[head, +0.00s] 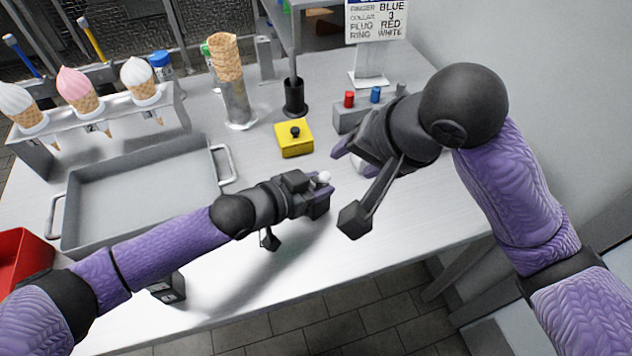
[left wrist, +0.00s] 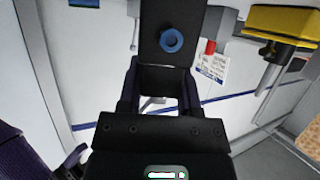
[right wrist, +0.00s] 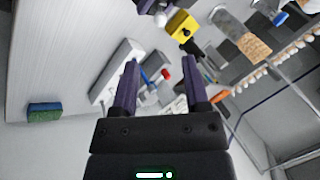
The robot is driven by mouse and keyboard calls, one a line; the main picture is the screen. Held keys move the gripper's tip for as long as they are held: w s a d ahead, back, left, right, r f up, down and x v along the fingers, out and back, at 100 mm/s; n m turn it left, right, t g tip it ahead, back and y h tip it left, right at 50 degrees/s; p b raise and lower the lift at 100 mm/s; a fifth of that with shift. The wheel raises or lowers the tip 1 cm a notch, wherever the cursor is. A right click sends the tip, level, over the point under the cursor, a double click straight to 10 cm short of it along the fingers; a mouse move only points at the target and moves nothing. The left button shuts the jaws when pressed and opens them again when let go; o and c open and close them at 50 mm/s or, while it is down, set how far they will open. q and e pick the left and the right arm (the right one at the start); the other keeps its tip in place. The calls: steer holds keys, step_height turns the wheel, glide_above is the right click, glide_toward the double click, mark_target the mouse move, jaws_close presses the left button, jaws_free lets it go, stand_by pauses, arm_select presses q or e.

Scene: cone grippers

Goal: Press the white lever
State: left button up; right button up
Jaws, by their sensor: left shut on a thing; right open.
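The lever box (head: 345,122) is grey and stands at the back right of the table, with a red lever (head: 349,99) and a blue lever (head: 375,95). My right arm partly hides its right end. In the right wrist view a pale stub (right wrist: 149,97), seemingly the white lever, shows between the fingers beyond the blue one. My right gripper (head: 350,168) is open and empty, in front of the box; I cannot tell whether it touches anything.
A yellow box (head: 294,145) with a black knob sits behind the left gripper. A grey tray (head: 145,190), a cone rack (head: 95,118) and a red bin (head: 22,260) lie left. A sign (head: 377,22) stands at the back. The table's front right is clear.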

steer(key=shift+d+f+g, duration=0.15)
steer(key=shift+f+g, duration=0.1)
steer(key=shift+g, duration=0.05)
steer(key=shift+c, duration=1.3)
steer(key=d+f+m+g+y, duration=0.2)
steer(key=f, duration=0.1)
steer(key=d+f+m, duration=0.1)
steer(key=shift+s+f+m+g+y, duration=0.1)
steer(key=shift+f+m+g+y, duration=0.15)
steer(key=shift+m+g+y, duration=0.15)
steer(key=c, duration=0.5)
steer(key=d+m+y, duration=0.1)
steer(key=d+f+m, duration=0.1)
steer(key=d+m+y, duration=0.1)
steer(key=shift+f+y, duration=0.25)
steer(key=shift+y, duration=0.05)
jaws_close()
steer(key=w+d+m+t+y, duration=0.1)
steer(key=d+m+t+y, duration=0.1)
steer(key=d+m, duration=0.4)
steer(key=shift+w+f+m+y, duration=0.15)
steer(key=shift+w+m+y, duration=0.15)
steer(key=shift+y, duration=0.2)
